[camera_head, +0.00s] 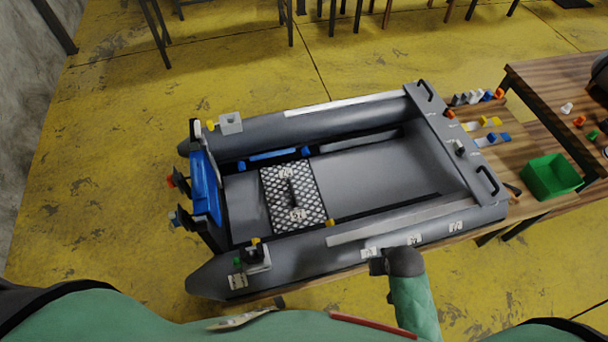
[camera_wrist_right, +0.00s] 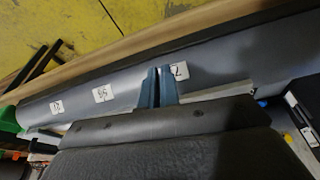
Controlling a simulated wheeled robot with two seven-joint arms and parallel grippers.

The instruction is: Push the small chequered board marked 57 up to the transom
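The chequered board (camera_head: 279,207) lies flat on the floor of the grey inflatable boat (camera_head: 350,210). It has a dark slot in its middle and two small white labels whose numbers I cannot read surely. The blue transom (camera_head: 206,187) stands at the boat's left end, and a strip of grey floor separates it from the board. My right gripper (camera_head: 378,266) is beside the boat's near tube, outside it and right of the board. In the right wrist view its two fingers (camera_wrist_right: 158,87) are close together with nothing visible between them. My left gripper is out of view.
The near tube (camera_head: 330,257) lies between my right gripper and the boat's floor. Fittings (camera_head: 254,257) stand on the near tube's left end. A wooden table (camera_head: 545,130) with a green bin (camera_head: 550,176) is at the right. Other boards and a blue piece lie inside the boat.

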